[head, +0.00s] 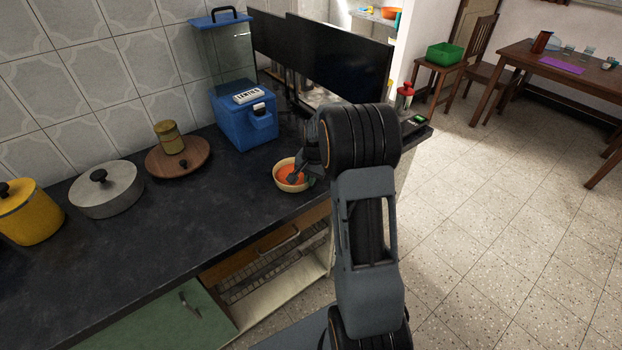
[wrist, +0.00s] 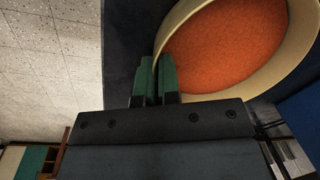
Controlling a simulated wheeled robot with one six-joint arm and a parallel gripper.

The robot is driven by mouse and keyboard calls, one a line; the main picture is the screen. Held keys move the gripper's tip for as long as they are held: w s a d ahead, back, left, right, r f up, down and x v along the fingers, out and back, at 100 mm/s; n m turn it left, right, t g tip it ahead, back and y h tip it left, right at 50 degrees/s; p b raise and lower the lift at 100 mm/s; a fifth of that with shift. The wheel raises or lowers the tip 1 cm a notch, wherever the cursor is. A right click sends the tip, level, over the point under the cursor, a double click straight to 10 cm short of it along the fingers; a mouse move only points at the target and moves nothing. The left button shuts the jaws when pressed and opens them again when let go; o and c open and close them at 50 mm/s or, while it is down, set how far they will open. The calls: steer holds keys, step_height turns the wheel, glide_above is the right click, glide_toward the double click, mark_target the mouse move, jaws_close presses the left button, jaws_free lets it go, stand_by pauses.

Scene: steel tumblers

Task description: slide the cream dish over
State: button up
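The cream dish (head: 277,180) stands on the dark counter close to its front edge, with orange contents inside. In the wrist view the cream dish (wrist: 301,48) fills the upper right. My gripper (head: 297,179) is at the dish's right side in the head view, partly hiding it. In the wrist view my gripper (wrist: 157,75) has its two green-padded fingers close together, with only a thin dark line between them. The fingertips are at the dish's rim; I cannot tell whether they touch it.
On the counter (head: 165,215) a blue box labelled lentils (head: 247,122) stands behind the dish. A wooden round board (head: 195,163) with a canister (head: 168,137), a grey lidded pot (head: 107,192) and a yellow pot (head: 30,215) stand left. Bare counter lies left of the dish.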

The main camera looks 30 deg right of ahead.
steer(key=o, duration=0.5)
step_height(320, 180, up, 14)
steer(key=s, duration=0.1)
steer(key=shift+d+f+p, duration=0.15)
steer(key=shift+d+p, duration=0.25)
steer(key=shift+d, duration=0.05)
steer(key=shift+s, duration=0.1)
stand_by(0.4)
